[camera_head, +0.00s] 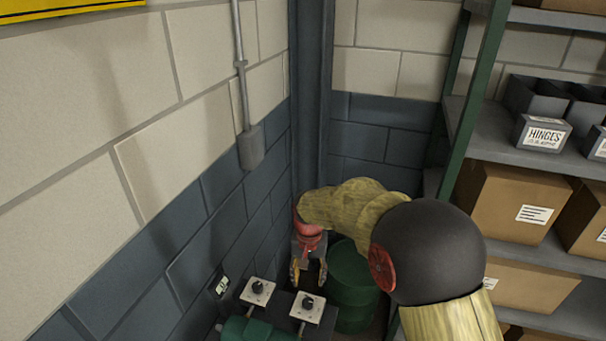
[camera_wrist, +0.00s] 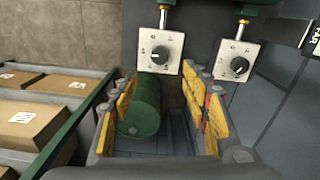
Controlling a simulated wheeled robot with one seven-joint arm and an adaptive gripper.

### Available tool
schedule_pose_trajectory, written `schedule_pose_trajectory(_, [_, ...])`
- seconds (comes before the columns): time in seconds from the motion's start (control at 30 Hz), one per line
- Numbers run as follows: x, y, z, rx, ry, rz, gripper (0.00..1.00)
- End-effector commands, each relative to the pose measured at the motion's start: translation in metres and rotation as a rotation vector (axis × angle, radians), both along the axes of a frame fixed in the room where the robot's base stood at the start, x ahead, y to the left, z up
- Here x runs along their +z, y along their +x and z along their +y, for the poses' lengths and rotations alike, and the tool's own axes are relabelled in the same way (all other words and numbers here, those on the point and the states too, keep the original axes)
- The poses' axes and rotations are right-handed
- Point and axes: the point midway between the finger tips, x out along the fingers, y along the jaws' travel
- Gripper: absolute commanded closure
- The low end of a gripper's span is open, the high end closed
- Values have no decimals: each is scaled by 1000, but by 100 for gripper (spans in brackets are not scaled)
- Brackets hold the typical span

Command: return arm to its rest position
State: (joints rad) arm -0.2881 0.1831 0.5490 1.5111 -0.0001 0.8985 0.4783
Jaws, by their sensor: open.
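My gripper (camera_head: 308,273) hangs at the end of my arm, pointing down, in the corner by the blue wall. Its yellow-padded fingers are spread apart, with nothing between them that I can see being held. In the wrist view my gripper (camera_wrist: 161,92) shows its fingers on both sides of the picture. A white plate with a black knob (camera_head: 308,305) and a second such plate (camera_head: 258,290) stand on thin rods in front of the gripper. They show in the wrist view as a left plate (camera_wrist: 159,51) and a right plate (camera_wrist: 236,61), apart from the fingers.
A green drum (camera_head: 350,280) stands on the floor beside my gripper, partly behind my arm. Shelving with cardboard boxes (camera_head: 510,200) and a hinges bin (camera_head: 541,133) is at the right. A conduit box (camera_head: 251,147) is on the left wall. A green cylindrical part (camera_head: 255,330) lies below the plates.

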Motion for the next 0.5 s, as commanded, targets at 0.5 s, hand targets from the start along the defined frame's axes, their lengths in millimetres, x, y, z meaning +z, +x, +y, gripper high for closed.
schedule_pose_trajectory(0.5, [19,-86,-35,258,-8,54,53])
